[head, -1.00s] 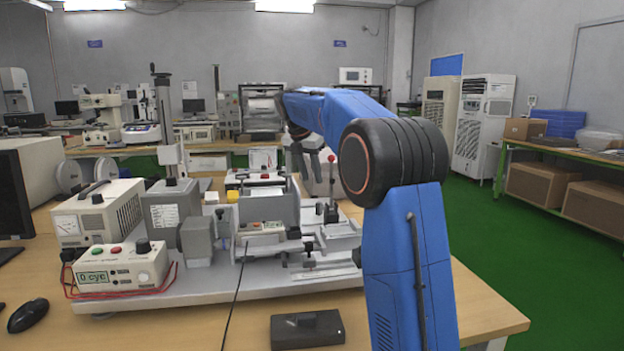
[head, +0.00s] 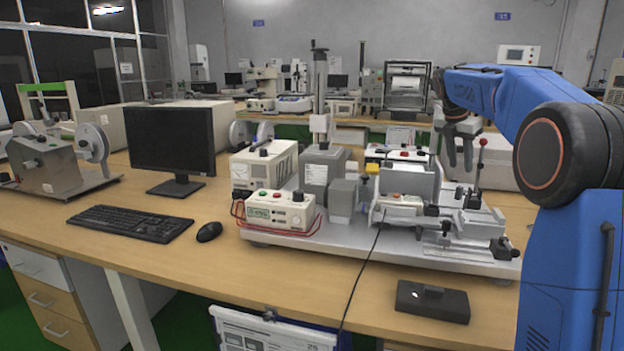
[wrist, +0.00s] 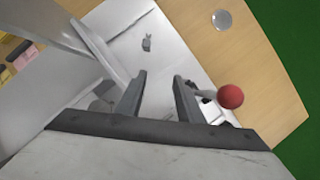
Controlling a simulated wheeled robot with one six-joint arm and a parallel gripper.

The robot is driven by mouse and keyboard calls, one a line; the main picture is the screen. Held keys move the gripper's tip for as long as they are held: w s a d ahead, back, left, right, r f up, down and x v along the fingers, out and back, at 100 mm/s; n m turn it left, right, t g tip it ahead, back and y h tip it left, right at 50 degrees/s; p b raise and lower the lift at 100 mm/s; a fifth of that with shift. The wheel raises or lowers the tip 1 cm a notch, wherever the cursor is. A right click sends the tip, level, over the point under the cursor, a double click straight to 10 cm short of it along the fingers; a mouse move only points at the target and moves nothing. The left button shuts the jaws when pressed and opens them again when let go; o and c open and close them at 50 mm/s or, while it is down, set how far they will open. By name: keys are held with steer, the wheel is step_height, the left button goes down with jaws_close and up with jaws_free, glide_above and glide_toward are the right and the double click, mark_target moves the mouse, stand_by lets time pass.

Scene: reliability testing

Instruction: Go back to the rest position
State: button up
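My gripper (head: 460,163) hangs from my blue arm over the right part of the test machine (head: 420,252), fingers pointing down. The wrist view shows its two dark fingers (wrist: 160,78) apart with nothing between them. A red ball knob on a lever (head: 482,143) stands just right of the gripper. The knob also shows in the wrist view (wrist: 231,96), beside the right finger. The gripper looks clear of the knob, but the exact gap cannot be told.
A control box (head: 280,210), monitor (head: 170,141), keyboard (head: 130,222) and mouse (head: 209,231) are on the desk (head: 195,265) to the left. A black box (head: 432,301) lies at the front edge, with a cable running past it. Open air is above the machine.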

steer(key=s+a+f+m+t+y, duration=0.1)
steer(key=s+a+m, duration=0.3)
steer(key=s, duration=0.5)
steer(key=s+a+f+m, duration=0.2)
steer(key=s+a+m, duration=0.15)
steer(key=s, duration=0.65)
steer(key=s+a+f+m+t+y, duration=0.1)
steer(key=s+a+m, duration=0.35)
steer(key=s, duration=0.45)
steer(key=s+a+f+m+y, duration=0.1)
steer(key=s+a+f+m, duration=0.1)
steer(key=s+f+m, duration=0.4)
steer(key=s+a+f+m, duration=0.3)
steer(key=s+f+m, duration=0.2)
steer(key=s+f, duration=0.6)
steer(key=s, duration=0.5)
steer(key=shift+s+f+m+t+y, duration=0.15)
steer(key=shift+f+m+t+y, duration=0.15)
steer(key=shift+m+y, duration=0.1)
